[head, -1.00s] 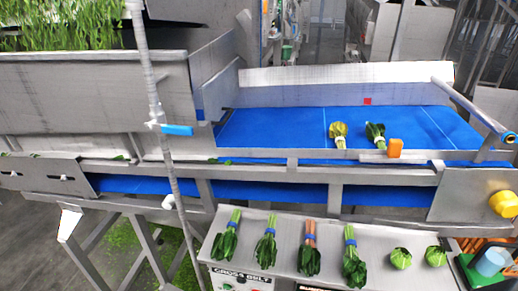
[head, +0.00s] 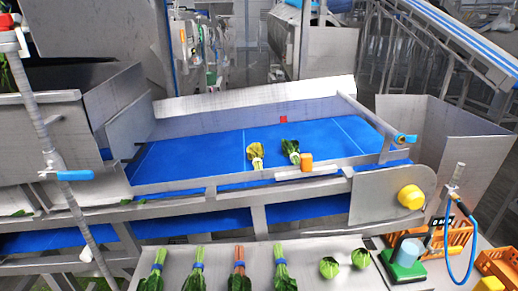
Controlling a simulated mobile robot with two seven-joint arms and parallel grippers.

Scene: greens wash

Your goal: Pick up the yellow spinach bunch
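The yellow spinach bunch (head: 256,154) lies on the blue conveyor belt (head: 190,156), close to the belt's near edge. Its leaves are yellowish and its pale stems point toward me. A dark green bunch (head: 291,150) lies just to its right on the same belt. Neither of my grippers shows in the head view.
A steel shelf in front holds several leafy bunches (head: 239,268) and two round green heads (head: 329,267). Orange crates (head: 458,236) and a hose stand at right.

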